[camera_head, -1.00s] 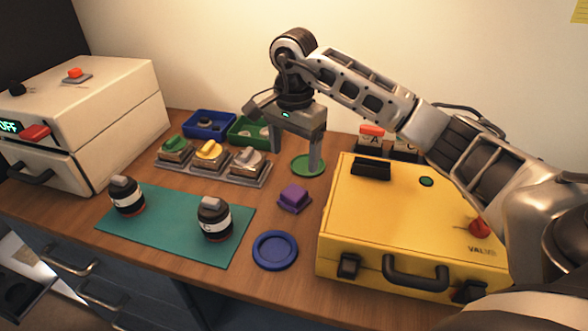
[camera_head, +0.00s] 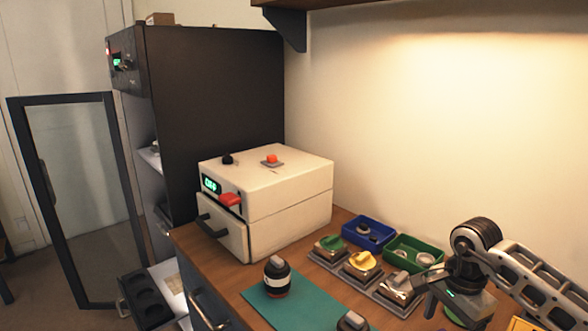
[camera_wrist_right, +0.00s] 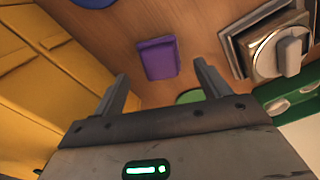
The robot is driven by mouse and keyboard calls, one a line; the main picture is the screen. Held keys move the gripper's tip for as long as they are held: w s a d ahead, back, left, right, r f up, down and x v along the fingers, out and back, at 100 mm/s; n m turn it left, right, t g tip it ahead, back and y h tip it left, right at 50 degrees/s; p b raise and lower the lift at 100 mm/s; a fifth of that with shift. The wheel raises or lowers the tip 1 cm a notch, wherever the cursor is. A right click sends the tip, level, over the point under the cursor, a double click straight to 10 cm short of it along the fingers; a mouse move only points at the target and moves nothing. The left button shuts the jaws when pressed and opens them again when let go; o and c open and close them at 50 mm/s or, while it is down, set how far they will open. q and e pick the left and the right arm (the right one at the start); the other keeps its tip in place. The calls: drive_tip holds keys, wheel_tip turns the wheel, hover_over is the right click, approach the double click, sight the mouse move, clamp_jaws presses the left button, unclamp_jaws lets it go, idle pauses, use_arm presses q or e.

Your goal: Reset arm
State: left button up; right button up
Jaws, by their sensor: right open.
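My right gripper (camera_wrist_right: 160,88) is open and empty in the right wrist view, its two fingers spread over the wooden bench. A purple block (camera_wrist_right: 157,59) lies beyond the fingertips, apart from them. My left gripper is not in view.
A white box (camera_head: 285,215) with a partly open drawer stands on the bench. Green (camera_head: 413,250) and blue bins (camera_head: 369,228) sit behind several knobbed blocks. A teal mat (camera_head: 305,303) bears black lens-like parts. A dark cabinet (camera_head: 220,100) with an open glass door stands left. The yellow case (camera_wrist_right: 50,60) is beside the gripper.

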wheel_tip(320, 180, down, 4)
drive_tip(key=shift+r, duration=0.25)
drive_tip(key=shift+p, duration=0.35)
drive_tip(key=shift+r+b, duration=0.65)
drive_tip(key=shift+r, duration=0.7)
drive_tip(key=shift+f, duration=0.1)
